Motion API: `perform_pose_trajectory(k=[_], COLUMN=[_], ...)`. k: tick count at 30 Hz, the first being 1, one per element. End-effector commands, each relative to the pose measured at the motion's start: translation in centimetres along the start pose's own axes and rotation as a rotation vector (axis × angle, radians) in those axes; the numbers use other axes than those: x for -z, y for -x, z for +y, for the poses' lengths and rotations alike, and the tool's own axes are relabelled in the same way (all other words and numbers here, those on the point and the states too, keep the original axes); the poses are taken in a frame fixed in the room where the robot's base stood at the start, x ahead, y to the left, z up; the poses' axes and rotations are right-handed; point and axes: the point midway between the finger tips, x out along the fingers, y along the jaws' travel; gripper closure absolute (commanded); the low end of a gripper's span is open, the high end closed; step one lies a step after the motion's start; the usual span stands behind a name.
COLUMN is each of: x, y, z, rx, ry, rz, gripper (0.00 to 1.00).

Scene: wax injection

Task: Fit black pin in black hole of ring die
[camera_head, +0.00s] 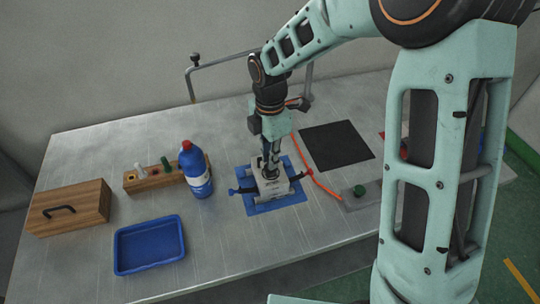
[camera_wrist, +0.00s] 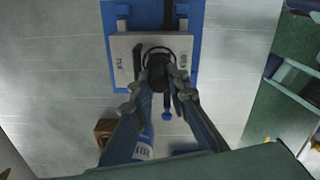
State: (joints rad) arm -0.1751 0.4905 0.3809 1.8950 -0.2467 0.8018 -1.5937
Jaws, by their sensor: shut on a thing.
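The ring die (camera_head: 283,189) is a pale grey block lying on a blue mat (camera_head: 291,201) near the middle of the table. It also shows in the wrist view (camera_wrist: 122,66), with a dark round opening partly hidden by my fingers. My gripper (camera_head: 268,172) points down right over the die. In the wrist view my gripper (camera_wrist: 158,82) is shut on the black pin (camera_wrist: 157,62), of which only a dark top shows between the fingertips. The pin's lower end is hidden, so I cannot tell whether it sits in the hole.
A wooden rack (camera_head: 142,184) holding several coloured pins and a blue bottle (camera_head: 198,173) stand left of the die. A blue tray (camera_head: 150,246) and a wooden box (camera_head: 70,207) lie farther left.

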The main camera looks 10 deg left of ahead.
Motion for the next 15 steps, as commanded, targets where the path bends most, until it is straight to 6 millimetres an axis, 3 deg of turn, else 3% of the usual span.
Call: perform_pose_trajectory(k=[2,3,8,15], x=[0.01,0.0,0.01,0.01], y=[-0.31,-0.26,-0.23,-0.23], z=[-0.01,0.0,0.0,0.01], rx=[0.0,0.0,0.0,0.0], ry=[0.0,0.0,0.0,0.0], rz=[0.0,0.0,0.0,0.0], gripper=[1.0,0.83,0.66,0.65])
